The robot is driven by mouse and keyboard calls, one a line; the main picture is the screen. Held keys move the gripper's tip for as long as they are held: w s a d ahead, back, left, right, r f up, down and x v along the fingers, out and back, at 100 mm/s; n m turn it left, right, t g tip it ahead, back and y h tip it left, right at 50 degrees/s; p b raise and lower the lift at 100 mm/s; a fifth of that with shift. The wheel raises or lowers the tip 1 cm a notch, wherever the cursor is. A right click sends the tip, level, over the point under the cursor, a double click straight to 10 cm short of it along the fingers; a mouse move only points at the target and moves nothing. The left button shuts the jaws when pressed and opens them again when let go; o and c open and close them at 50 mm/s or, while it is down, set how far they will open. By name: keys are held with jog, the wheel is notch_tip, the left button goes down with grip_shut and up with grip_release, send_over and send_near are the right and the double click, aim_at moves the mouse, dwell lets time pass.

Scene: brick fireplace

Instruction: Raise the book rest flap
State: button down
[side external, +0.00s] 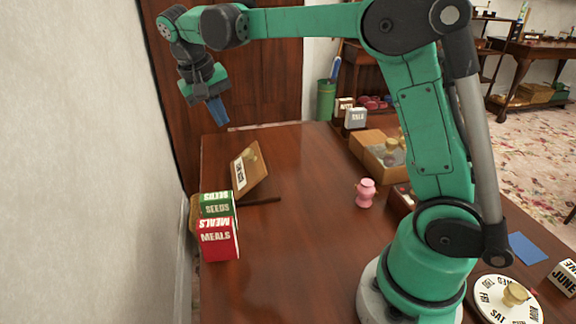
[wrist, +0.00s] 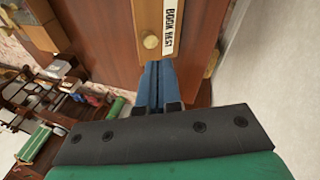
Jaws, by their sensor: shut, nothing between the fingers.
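The book rest flap (side external: 252,175) is a tan wooden panel with a white label and a small round knob. It sits tilted at the left side of the dark wooden table. In the wrist view the flap (wrist: 150,12), its brass-coloured knob (wrist: 151,41) and its "BOOK REST" label (wrist: 169,30) show at the top. My gripper (side external: 220,116) has blue fingers pointing down, above and beyond the flap in the side view, apart from it. In the wrist view my gripper (wrist: 157,66) has its fingers together and empty, just below the flap's edge in the picture.
Red "MEALS" (side external: 219,240) and green "SEEDS" (side external: 215,206) boxes stand near the flap, with a dark rod (side external: 262,201) beside it. A pink pot (side external: 365,193) and an open wooden box (side external: 370,150) are further right. A wall borders the left; the table's middle is clear.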

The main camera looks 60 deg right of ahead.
jog(key=s+a+n+t+y, duration=0.2)
jog(key=s+a+n+t, duration=0.15)
jog(key=s, duration=0.35)
jog(key=m+t+y, duration=0.1)
jog(key=m+y, duration=0.5)
jog(key=m, duration=1.8)
send_near(273, 175)
jog(key=x, duration=0.6)
jog(key=shift+a+f, duration=0.15)
jog(key=shift+f, duration=0.2)
jog(key=r, duration=0.1)
jog(key=w+a+r, duration=0.1)
jog(key=shift+w+a+r, duration=0.2)
jog(key=shift+r, duration=0.1)
jog(key=shift+w+a+r, duration=0.15)
jog(key=shift+w+r, duration=0.05)
jog(key=shift+r, duration=0.15)
jog(key=shift+a+r, duration=0.1)
